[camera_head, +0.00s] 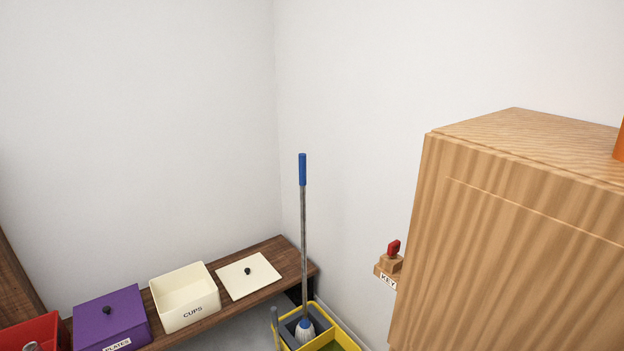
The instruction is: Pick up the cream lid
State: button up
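The cream lid (236,278) lies flat on the dark wooden bench (268,250), near the bench's right end. It is a square plate with a small black knob (248,271) in the middle. My gripper is not in view.
Left of the cream box are a lidded purple box (107,316) labelled PLATES and a red box (36,331). A blue-handled mop (303,220) stands in a yellow bucket (345,332) at the bench's right end.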

aim_at(240, 279)
jog(key=u, duration=1.3)
jog(key=i+z, duration=0.1)
jog(key=i, duration=0.45)
jog(key=i+j+z, duration=0.15)
jog(key=i, duration=0.4)
jog(key=i+j+z, duration=0.1)
jog(key=i+j, duration=0.15)
jog(key=i, duration=0.35)
jog(key=i+j+z, duration=0.1)
jog(key=i, duration=0.45)
jog(key=i+j+z, duration=0.15)
jog(key=i+j, duration=0.2)
jog(key=i, duration=0.15)
jog(key=i+j+z, duration=0.1)
jog(key=i+j, duration=0.25)
jog(key=i, duration=0.2)
